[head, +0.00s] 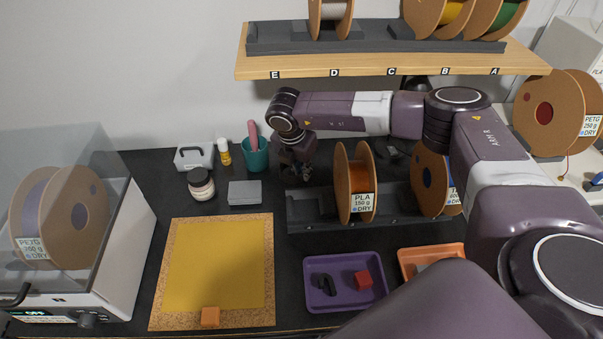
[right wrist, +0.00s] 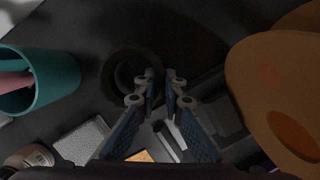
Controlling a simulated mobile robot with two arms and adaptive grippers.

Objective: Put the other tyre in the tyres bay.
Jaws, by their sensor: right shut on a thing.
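My right gripper (head: 295,172) is low over the dark bench, just left of the spool rack and right of the teal cup. In the right wrist view its fingers (right wrist: 161,78) are close together, with the tips at the right side of a black tyre (right wrist: 108,78). The gripper is shut on the tyre's wall. Dark on dark, the tyre is hard to make out in the head view, and I cannot tell whether it touches the bench. I cannot pick out the tyres bay in either view. My left gripper is out of view.
An orange-filament spool (head: 342,185) stands in the dark rack (head: 303,212) close to the gripper's right. The teal cup (head: 256,158) and a grey box (head: 244,193) are to its left. A purple tray (head: 345,300) and an orange tray (head: 408,262) lie in front.

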